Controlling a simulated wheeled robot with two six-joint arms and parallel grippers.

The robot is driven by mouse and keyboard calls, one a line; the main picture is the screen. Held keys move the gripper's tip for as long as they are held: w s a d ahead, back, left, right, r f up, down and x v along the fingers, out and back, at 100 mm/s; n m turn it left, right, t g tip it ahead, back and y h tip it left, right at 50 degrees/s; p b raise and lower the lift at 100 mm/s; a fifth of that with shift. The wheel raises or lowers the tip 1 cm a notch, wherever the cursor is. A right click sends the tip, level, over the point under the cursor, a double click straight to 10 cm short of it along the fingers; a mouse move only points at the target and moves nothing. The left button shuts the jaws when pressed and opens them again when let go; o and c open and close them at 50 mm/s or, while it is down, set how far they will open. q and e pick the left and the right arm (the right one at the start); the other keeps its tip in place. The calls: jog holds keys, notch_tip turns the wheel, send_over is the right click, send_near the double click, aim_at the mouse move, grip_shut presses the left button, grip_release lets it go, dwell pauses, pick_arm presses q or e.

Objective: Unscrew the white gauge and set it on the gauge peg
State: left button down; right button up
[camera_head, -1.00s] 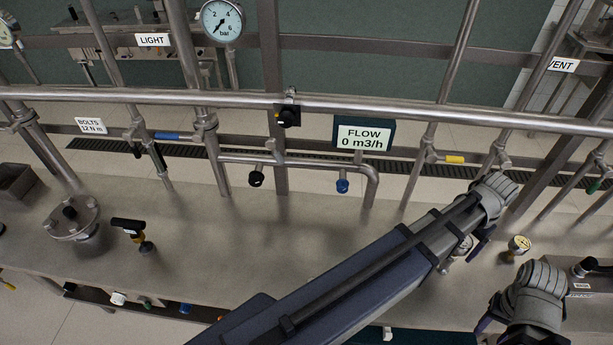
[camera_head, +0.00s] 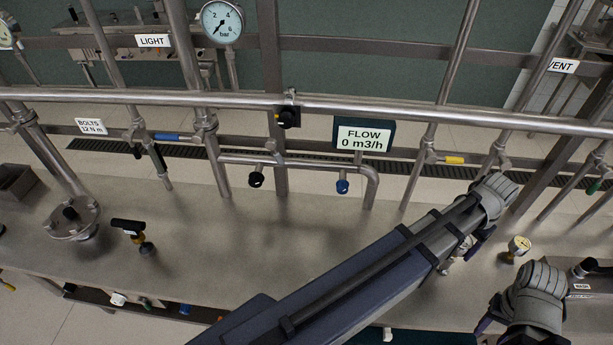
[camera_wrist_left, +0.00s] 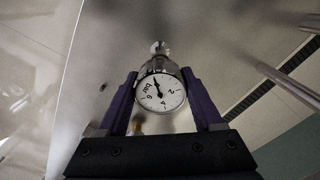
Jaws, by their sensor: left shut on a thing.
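The white gauge (camera_wrist_left: 160,92) has a round white dial and a metal rim. In the left wrist view it sits between the two purple fingers of my left gripper (camera_wrist_left: 163,88), which is shut on it. A small round metal fitting (camera_wrist_left: 160,47) shows just beyond the gauge; I cannot tell whether the two are still joined. In the head view my left gripper (camera_head: 463,250) is low over the bench at the right, mostly covered by its own wrist. My right gripper (camera_head: 487,322) is partly in view at the lower right, its fingertips hidden. I cannot make out the gauge peg.
A small gauge with a cream dial (camera_head: 519,244) stands on the bench just right of my left gripper. The FLOW display (camera_head: 364,135) and steel pipes (camera_head: 330,108) run behind. A flange (camera_head: 72,218) and a black-handled valve (camera_head: 130,226) stand at the left. The middle bench is clear.

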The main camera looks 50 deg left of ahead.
pick_arm(q)
jog(key=shift+r+p, duration=2.7)
jog(key=shift+r, duration=0.1)
jog(key=shift+f, duration=0.1)
pick_arm(e)
notch_tip(320, 180, up, 6)
jog(key=shift+f, duration=0.25)
pick_arm(q)
jog(key=shift+f, duration=0.1)
pick_arm(e)
jog(key=shift+f, duration=0.1)
